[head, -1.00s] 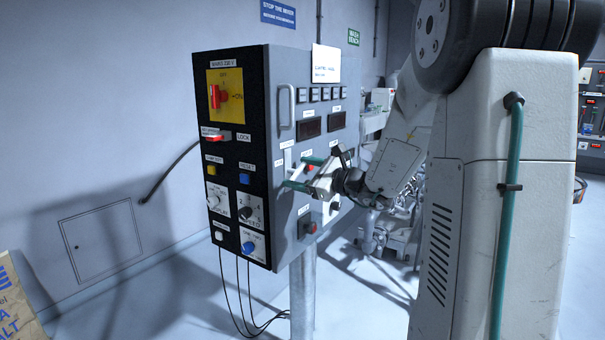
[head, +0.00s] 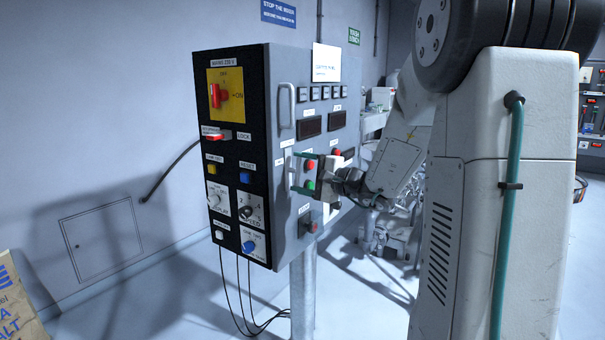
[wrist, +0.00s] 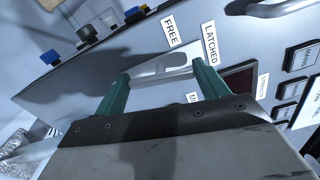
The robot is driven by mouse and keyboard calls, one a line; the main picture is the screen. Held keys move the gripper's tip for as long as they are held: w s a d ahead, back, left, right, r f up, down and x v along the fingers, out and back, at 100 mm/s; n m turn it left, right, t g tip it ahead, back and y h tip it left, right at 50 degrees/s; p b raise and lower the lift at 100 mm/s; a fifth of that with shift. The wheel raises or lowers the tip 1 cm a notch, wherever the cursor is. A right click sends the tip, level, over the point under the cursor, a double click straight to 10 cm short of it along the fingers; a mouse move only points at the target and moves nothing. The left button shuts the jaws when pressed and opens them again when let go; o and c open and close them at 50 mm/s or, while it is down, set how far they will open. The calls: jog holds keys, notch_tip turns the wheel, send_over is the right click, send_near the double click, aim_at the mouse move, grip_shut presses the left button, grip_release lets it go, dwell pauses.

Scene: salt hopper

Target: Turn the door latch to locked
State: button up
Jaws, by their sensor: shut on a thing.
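The door latch (wrist: 160,66) is a pale grey piece on the grey front door of the control box. In the wrist view the words FREE (wrist: 169,30) and LATCHED (wrist: 211,44) stand beside it. My gripper (wrist: 160,80) has its green fingers at the two ends of the latch and is shut on it. In the head view my gripper (head: 297,172) reaches the door from the right, with one finger above the other. The pale latch plate (head: 288,163) shows partly behind the fingertips. Which word the latch points to I cannot tell.
The control box (head: 283,95) stands on a metal post (head: 302,295). Its black side carries a red mains switch (head: 214,95), a red lever (head: 213,134) marked LOCK, and several knobs. A door handle (head: 285,112) sits above the latch. Red and green buttons (head: 310,175) are close by my fingers.

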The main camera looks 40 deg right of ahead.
jog(key=shift+f+n, duration=0.1)
jog(key=shift+n, duration=1)
jog(key=o, duration=1)
jog(key=v, duration=0.7)
jog(key=shift+s+d, duration=0.15)
jog(key=shift+s, duration=0.2)
